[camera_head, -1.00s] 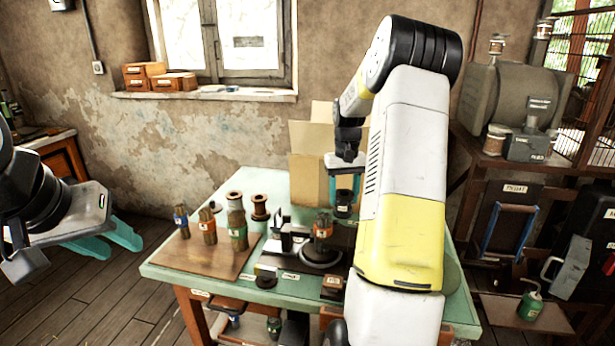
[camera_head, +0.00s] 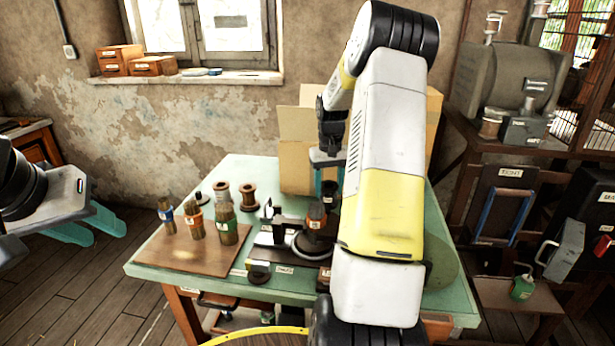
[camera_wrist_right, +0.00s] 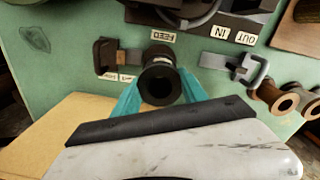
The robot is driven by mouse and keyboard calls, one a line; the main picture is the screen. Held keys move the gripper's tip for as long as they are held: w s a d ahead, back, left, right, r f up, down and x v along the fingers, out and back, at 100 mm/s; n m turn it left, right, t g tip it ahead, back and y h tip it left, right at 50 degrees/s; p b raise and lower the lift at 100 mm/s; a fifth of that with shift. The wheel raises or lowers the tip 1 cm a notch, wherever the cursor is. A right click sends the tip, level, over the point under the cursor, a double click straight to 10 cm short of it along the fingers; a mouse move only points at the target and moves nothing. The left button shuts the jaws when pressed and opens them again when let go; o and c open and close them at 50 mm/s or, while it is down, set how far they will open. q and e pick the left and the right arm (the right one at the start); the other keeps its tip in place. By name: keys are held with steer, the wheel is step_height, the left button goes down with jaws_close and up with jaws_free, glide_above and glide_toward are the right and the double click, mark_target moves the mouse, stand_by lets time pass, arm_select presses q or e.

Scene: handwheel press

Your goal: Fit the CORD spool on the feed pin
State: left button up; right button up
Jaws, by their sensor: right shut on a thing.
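My right gripper (camera_wrist_right: 160,92) is shut on a black flanged spool (camera_wrist_right: 160,77). The wrist view looks down on its open bore, and no label is readable on it. In the head view the spool (camera_head: 330,190) shows dark below the gripper (camera_head: 328,165), partly behind my right arm. The spool is close to the FEED label (camera_wrist_right: 162,37) on the green table. The feed pin cannot be made out, and I cannot tell whether the spool sits around it. My left gripper (camera_head: 102,230) is open and empty, left of the table.
The handwheel press (camera_head: 312,242) is in the middle. A cardboard box (camera_head: 296,150) stands behind the gripper.

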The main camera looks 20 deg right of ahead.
mark_target(328, 199)
steer(key=shift+f, duration=2.2)
steer(key=o, duration=1.6)
steer(key=shift+c, duration=0.2)
step_height(328, 199, up, 8)
step_height(328, 199, up, 8)
